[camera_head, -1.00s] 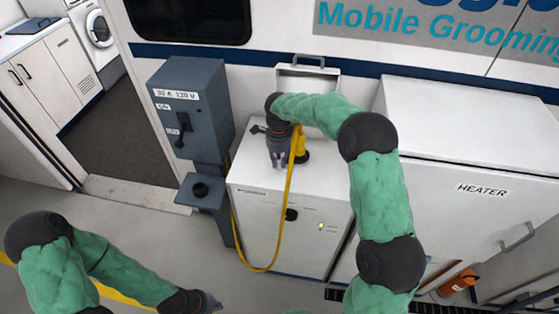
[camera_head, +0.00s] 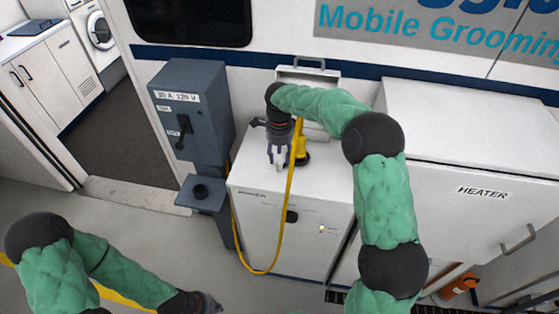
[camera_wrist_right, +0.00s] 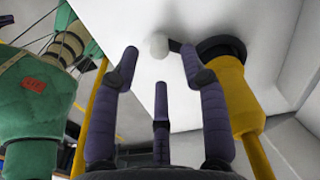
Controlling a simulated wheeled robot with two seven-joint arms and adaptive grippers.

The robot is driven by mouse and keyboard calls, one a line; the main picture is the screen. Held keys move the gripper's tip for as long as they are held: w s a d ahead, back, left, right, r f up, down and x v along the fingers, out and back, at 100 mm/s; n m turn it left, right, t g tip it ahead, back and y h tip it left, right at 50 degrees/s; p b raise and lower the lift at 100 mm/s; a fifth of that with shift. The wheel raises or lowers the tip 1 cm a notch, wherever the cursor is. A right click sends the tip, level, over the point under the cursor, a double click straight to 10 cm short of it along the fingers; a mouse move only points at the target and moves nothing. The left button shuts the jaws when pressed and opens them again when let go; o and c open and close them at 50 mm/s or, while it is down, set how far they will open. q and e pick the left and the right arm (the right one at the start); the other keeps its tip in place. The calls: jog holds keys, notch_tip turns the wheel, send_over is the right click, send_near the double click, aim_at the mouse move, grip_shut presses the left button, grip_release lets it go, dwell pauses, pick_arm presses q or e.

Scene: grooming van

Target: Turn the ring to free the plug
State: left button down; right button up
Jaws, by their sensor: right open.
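The yellow plug (camera_head: 301,146) stands on the white cabinet's top, with its yellow cable hanging down the front. In the right wrist view the plug (camera_wrist_right: 236,92) is at the right, seated in a black ring (camera_wrist_right: 221,47). A short dark lever with a pale round knob (camera_wrist_right: 159,46) sticks out from the ring. My right gripper (camera_head: 278,162) is over the cabinet top, just left of the plug. Its fingers (camera_wrist_right: 160,62) are spread around the knob's line of view; contact cannot be told. My left gripper (camera_head: 207,303) is low at the bottom edge, away from the plug; its fingers are unclear.
The white cabinet (camera_head: 255,225) has a raised lid (camera_head: 318,78) behind the plug. A grey electrical box (camera_head: 192,105) with a lever stands to its left. A white heater cabinet (camera_head: 470,160) is on the right. The yellow cable (camera_head: 282,225) loops in front of the cabinet.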

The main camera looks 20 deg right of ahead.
aim_at(280, 163)
notch_tip(280, 163, up, 8)
jog(key=shift+r, duration=0.15)
dwell(0.6)
